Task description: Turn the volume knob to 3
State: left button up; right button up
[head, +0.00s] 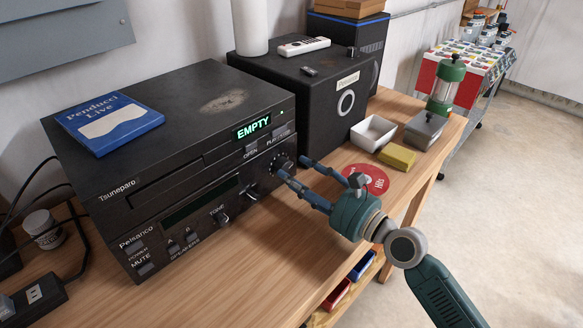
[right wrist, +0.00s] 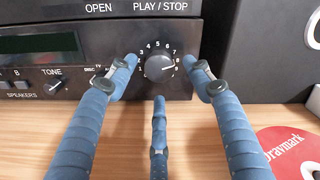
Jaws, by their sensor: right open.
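The volume knob (right wrist: 159,67) is a round dark-grey knob on the front of the lower black stereo unit (right wrist: 110,70), with numbers around it. A pale mark on its right side seems to point toward the high numbers, near 8. In the head view the knob (head: 280,163) is partly hidden by a finger. My right gripper (head: 294,168) is open, its blue fingers pointing at the stereo front. In the right wrist view two fingertips are left and right of the knob and a third is below it. I cannot tell whether any touch. My left gripper is not in view.
A TONE knob (head: 220,217) and speaker buttons lie left on the same panel. A black speaker (head: 310,105) stands right of the stereo. A red round label (head: 368,180), white dish (head: 373,132) and yellow sponge (head: 397,156) lie right. The wooden bench front (head: 240,285) is clear.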

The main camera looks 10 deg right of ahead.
jog(key=shift+w+a, duration=0.35)
jog(key=shift+w, duration=0.2)
jog(key=shift+w+a, duration=0.25)
jog(key=shift+w, duration=0.1)
jog(key=c, duration=1.1)
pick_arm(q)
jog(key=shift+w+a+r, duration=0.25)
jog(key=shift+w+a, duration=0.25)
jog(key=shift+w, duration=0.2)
pick_arm(e)
jog(key=shift+c, duration=0.2)
